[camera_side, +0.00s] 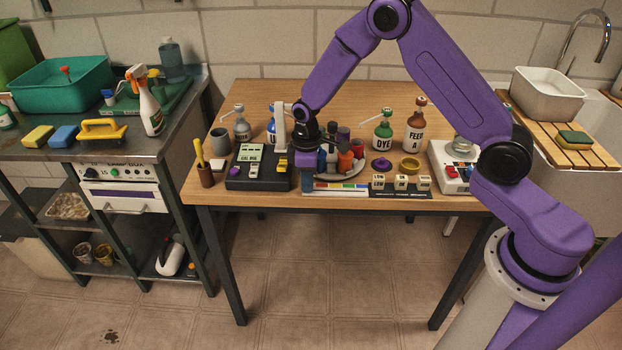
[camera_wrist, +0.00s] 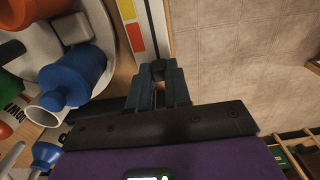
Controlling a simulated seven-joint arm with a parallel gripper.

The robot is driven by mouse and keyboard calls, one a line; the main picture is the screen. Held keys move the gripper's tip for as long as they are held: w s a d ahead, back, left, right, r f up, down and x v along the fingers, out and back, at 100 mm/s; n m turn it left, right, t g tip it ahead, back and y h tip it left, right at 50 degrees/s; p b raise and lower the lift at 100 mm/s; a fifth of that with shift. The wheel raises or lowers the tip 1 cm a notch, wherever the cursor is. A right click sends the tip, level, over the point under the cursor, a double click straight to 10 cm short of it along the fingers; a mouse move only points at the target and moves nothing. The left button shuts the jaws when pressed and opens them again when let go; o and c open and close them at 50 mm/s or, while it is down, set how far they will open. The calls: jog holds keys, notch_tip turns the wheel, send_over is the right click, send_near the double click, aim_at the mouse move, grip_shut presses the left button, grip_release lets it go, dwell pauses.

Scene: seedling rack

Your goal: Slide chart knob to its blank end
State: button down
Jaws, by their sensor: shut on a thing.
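The chart (camera_side: 335,191) is a pale strip with coloured patches, lying along the front edge of the table. The dark knob (camera_wrist: 158,69) sits at the rail, between the fingertips. My gripper (camera_wrist: 159,85) is shut on the knob, with the fingers hiding the chart beyond it. In the side view my gripper (camera_side: 308,172) is low over the chart's left part, and the knob cannot be made out there.
A round tray (camera_side: 351,169) with small bottles and cups stands close behind the chart. A dark device (camera_side: 238,183) with a display is to the left. Labelled blocks (camera_side: 400,183) lie to the right. The floor in front of the table is clear.

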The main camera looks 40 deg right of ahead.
jog(key=c, duration=1)
grip_release()
jog(key=shift+w+a, duration=0.1)
jog(key=shift+w, duration=0.05)
jog(key=shift+c, duration=0.2)
notch_tip(320, 180, up, 18)
jog(key=shift+f, duration=0.25)
jog(key=s+a+r+n, duration=0.1)
jog(key=s, duration=1.1)
jog(key=s+a+r+n, duration=0.1)
jog(key=s+a, duration=0.1)
jog(key=s, duration=1)
jog(key=s+d+f+n, duration=0.1)
jog(key=s+d, duration=0.3)
jog(key=s, duration=0.6)
jog(key=shift+d+n, duration=0.3)
jog(key=shift+d, duration=0.05)
